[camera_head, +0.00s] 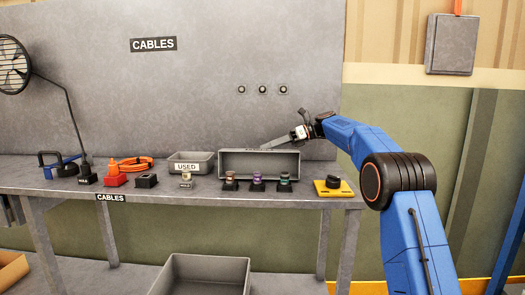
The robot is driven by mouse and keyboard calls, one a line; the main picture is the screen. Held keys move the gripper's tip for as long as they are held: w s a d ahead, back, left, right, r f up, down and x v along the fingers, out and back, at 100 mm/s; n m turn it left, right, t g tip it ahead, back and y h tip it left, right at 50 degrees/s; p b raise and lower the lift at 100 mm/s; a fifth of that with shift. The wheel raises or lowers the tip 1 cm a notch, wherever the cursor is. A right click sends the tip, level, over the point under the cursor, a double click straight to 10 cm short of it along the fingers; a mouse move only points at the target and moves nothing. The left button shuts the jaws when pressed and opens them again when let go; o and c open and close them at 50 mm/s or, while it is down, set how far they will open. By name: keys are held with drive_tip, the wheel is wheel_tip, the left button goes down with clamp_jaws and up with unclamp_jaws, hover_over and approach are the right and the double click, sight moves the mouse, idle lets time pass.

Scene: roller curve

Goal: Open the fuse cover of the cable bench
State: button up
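The fuse cover (259,162) is a grey, shallow, box-like lid at the back of the cable bench (205,190). It stands raised, with its hollow side facing forward. Three fuses with coloured bands show uncovered in front of it: a reddish one (230,181), a purple one (257,181) and a green one (285,181). My gripper (271,146) is at the cover's top edge, reaching in from the right. Its fingers look close to or touching that edge; I cannot tell which. The finger gap is not visible.
Left of the cover are a grey bin marked USED (190,163), a small fuse-like part (186,179), an orange cable coil (135,163) and a lamp (85,178). A yellow plate with a black knob (333,187) lies at the right. The back panel (190,90) rises behind.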

drive_tip(key=v, duration=1.4)
drive_tip(key=shift+d, duration=0.2)
